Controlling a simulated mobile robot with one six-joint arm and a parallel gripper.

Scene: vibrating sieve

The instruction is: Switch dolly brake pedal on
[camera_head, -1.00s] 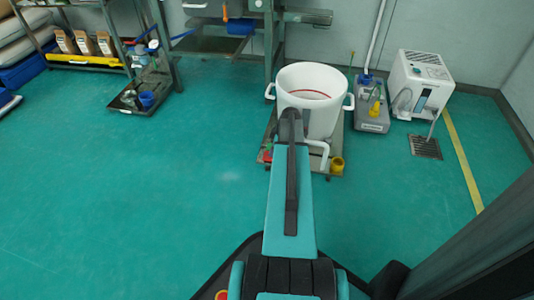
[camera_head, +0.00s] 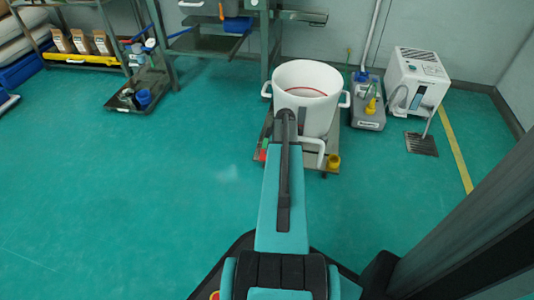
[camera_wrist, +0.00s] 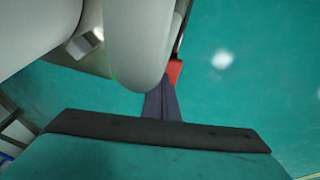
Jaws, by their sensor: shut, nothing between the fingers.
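The dolly (camera_head: 262,137) stands on the green floor under a large white pot (camera_head: 306,110) with side handles. A small red pedal (camera_head: 263,155) shows at the dolly's front left corner, and a yellow part (camera_head: 333,162) at its front right. In the wrist view the red pedal (camera_wrist: 175,72) is partly covered by a pale rounded pipe or pot part. My gripper (camera_wrist: 162,102) has its dark fingers together, pointing toward the red pedal. The pale part hides the fingertips, so I cannot tell if they touch it.
A grey unit with a yellow part (camera_head: 368,105) and a white machine (camera_head: 418,80) stand right of the dolly. Shelving (camera_head: 90,62) and a low tray (camera_head: 145,95) are at left. The floor at left and centre is clear.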

